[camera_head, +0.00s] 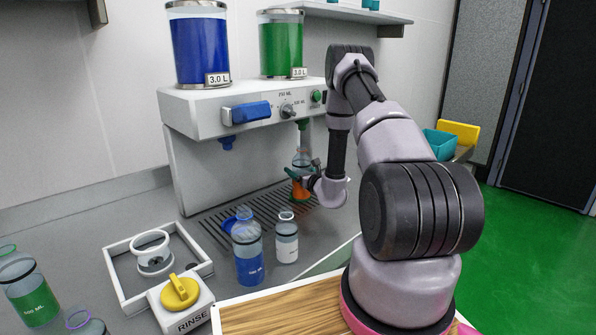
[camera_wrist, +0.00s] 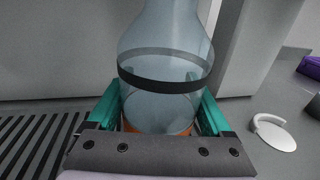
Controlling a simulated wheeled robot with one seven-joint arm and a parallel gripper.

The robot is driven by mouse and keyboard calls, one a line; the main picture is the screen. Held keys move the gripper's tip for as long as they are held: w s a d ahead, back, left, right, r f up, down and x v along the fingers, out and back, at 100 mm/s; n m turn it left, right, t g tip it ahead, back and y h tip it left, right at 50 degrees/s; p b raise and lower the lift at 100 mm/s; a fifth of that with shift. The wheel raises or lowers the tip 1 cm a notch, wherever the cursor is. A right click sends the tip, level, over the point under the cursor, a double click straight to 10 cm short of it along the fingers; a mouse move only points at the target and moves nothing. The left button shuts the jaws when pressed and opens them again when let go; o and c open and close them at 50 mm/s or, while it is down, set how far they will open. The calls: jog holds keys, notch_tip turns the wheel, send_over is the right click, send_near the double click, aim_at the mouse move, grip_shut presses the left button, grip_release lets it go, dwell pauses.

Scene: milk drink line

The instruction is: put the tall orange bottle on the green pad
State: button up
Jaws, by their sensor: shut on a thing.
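The orange bottle (camera_head: 300,189) is clear above and orange below, with a dark band around its upper part. It is upright beneath the green nozzle, over the slotted drip grate. In the wrist view the clear bottle (camera_wrist: 165,60) fills the space between the teal fingers. My gripper (camera_head: 303,171) is shut on it; it also shows in the wrist view (camera_wrist: 160,98). I cannot tell whether the bottle's base touches the grate. No green pad is clearly seen; a pale green strip (camera_head: 330,262) beside my arm may be part of it.
The dispenser (camera_head: 240,110) stands behind the grate (camera_head: 235,215). A rinse unit (camera_head: 181,306), a white tray frame (camera_head: 113,262) and a green bottle (camera_head: 30,300) are at left. A wooden board (camera_head: 270,318) lies nearest.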

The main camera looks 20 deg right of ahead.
jog(key=shift+f, duration=0.15)
jog(key=o, duration=1.1)
jog(key=shift+s+d, duration=0.1)
jog(key=shift+s, duration=0.2)
jog(key=s+d, duration=0.2)
jog(key=s, duration=0.9)
jog(key=shift+s, duration=0.15)
